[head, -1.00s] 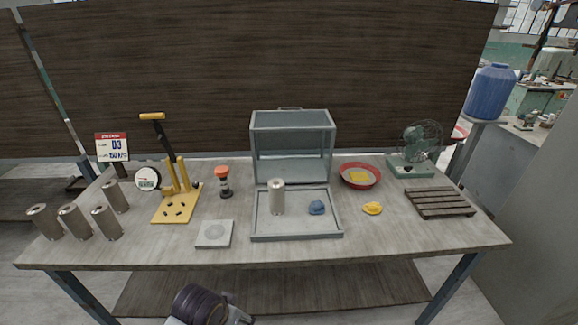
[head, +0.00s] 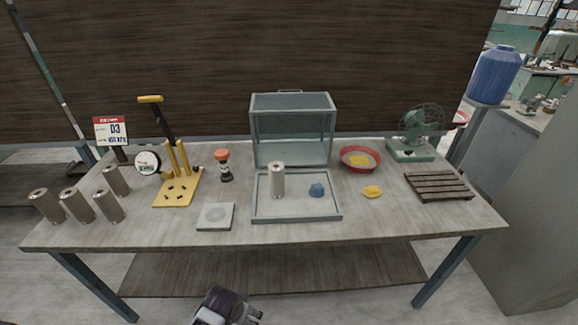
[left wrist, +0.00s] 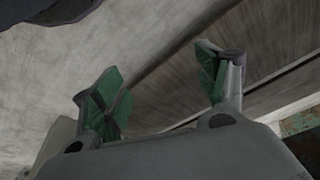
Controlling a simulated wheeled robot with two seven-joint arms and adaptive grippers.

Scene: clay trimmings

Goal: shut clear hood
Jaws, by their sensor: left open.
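The clear hood (head: 291,103), a see-through box with a grey frame and a handle, stands raised on end at the back of its shallow grey tray base (head: 297,218). The hood is open, so the tray is uncovered. A metal cylinder (head: 277,181) stands upright in the tray with a blue lump (head: 317,190) to its right. My left gripper (left wrist: 160,88) is open and empty in the left wrist view, its green-padded fingers well apart. It is not near the hood there. My right gripper is in neither view.
Left of the tray are a grey square plate (head: 216,217), an orange-topped tool (head: 224,167) and a yellow press (head: 178,188). Right are a red bowl (head: 373,166), a yellow lump (head: 372,191), a slatted rack (head: 439,187) and a green fan (head: 412,149). The table's front strip is clear.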

